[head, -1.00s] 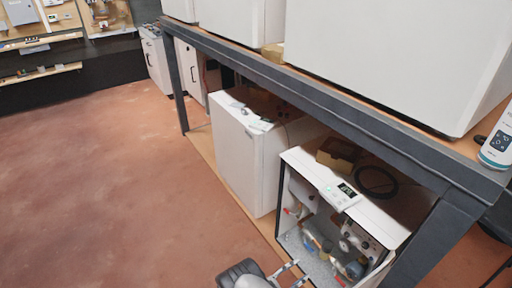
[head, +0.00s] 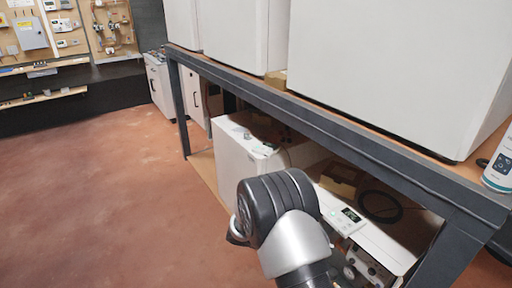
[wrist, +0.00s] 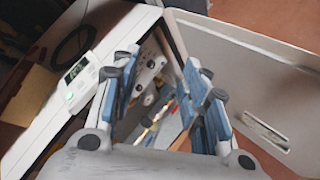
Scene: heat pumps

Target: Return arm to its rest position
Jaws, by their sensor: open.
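My gripper (wrist: 168,88) shows in the wrist view with its two blue-padded fingers apart and nothing between them. It points at the open front of a white heat pump unit, and pipes and fittings inside show between and beyond the fingers. In the head view my grey and black arm rises from the bottom centre and hides part of the open unit (head: 385,245); the gripper itself cannot be made out there. A small white controller with a lit display lies on the unit's top (head: 346,216) and also shows in the wrist view (wrist: 80,75).
A dark-framed bench (head: 330,125) with large white boxes (head: 390,60) on it runs above the open unit. A closed white unit (head: 235,160) stands beside it. A bottle (head: 499,165) stands at the bench's right end. The red floor (head: 90,190) at left is clear.

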